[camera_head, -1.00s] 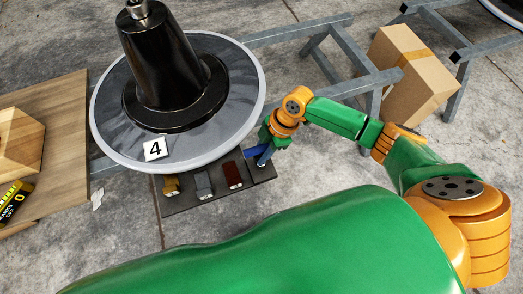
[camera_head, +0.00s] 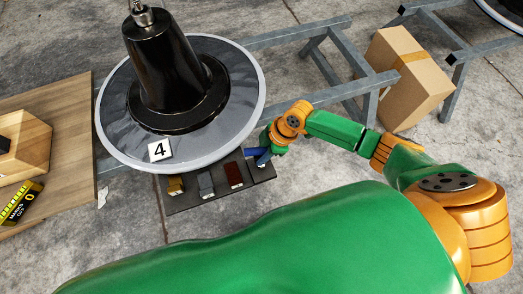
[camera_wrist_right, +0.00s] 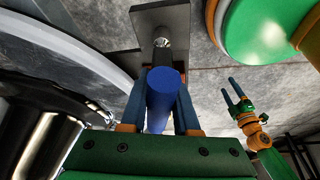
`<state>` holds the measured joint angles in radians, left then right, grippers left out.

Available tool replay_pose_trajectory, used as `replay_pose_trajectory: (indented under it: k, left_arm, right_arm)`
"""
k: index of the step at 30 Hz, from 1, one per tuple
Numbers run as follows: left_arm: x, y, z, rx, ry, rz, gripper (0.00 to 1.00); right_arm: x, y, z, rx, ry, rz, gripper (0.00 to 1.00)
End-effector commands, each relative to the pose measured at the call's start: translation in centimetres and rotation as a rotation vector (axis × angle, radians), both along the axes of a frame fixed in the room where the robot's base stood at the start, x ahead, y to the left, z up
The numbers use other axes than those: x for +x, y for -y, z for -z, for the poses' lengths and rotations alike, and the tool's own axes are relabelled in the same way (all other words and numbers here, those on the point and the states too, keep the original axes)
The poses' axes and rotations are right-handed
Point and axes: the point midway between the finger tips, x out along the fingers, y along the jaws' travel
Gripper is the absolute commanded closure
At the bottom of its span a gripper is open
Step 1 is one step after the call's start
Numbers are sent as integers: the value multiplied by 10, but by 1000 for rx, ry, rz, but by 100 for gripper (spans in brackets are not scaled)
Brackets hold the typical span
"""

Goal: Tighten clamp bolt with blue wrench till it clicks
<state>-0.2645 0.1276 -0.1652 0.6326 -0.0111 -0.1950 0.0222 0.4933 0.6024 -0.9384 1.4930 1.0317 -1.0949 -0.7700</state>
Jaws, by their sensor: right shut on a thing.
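The blue wrench's handle (camera_wrist_right: 163,100) shows end-on between the fingers of my right gripper (camera_wrist_right: 162,88) in the right wrist view. That gripper is shut on it. In the head view the right gripper (camera_head: 268,147) is at the right end of the dark rack, and a bit of the blue wrench (camera_head: 256,153) shows beside it. The black chair column (camera_head: 168,75) stands on a round grey base, with a metal clamp part (camera_head: 140,14) at its top. I cannot make out the clamp bolt. My left gripper (camera_wrist_right: 237,92) is open and empty in the right wrist view.
The dark rack (camera_head: 217,198) holds yellow (camera_head: 175,185), grey (camera_head: 206,184) and red (camera_head: 233,174) handles. The base's rim (camera_head: 200,166) and a number 4 card (camera_head: 159,150) are close by. A wooden table (camera_head: 70,125) is left; a cardboard box (camera_head: 405,80) is right.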

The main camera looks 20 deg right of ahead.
Motion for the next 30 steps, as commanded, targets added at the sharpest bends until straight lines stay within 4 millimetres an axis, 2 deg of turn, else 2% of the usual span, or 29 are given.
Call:
replay_pose_trajectory:
  k: [9,23,30]
  left_arm:
    - [0,0,-18,0,0,0,28]
    - [0,0,-21,0,0,-1,28]
    - [0,1,-35,-1,0,-2,28]
  right_arm:
    - [0,-1,-3,3,0,116,100]
    - [0,0,-1,2,1,159,100]
    - [0,-1,-3,3,0,239,100]
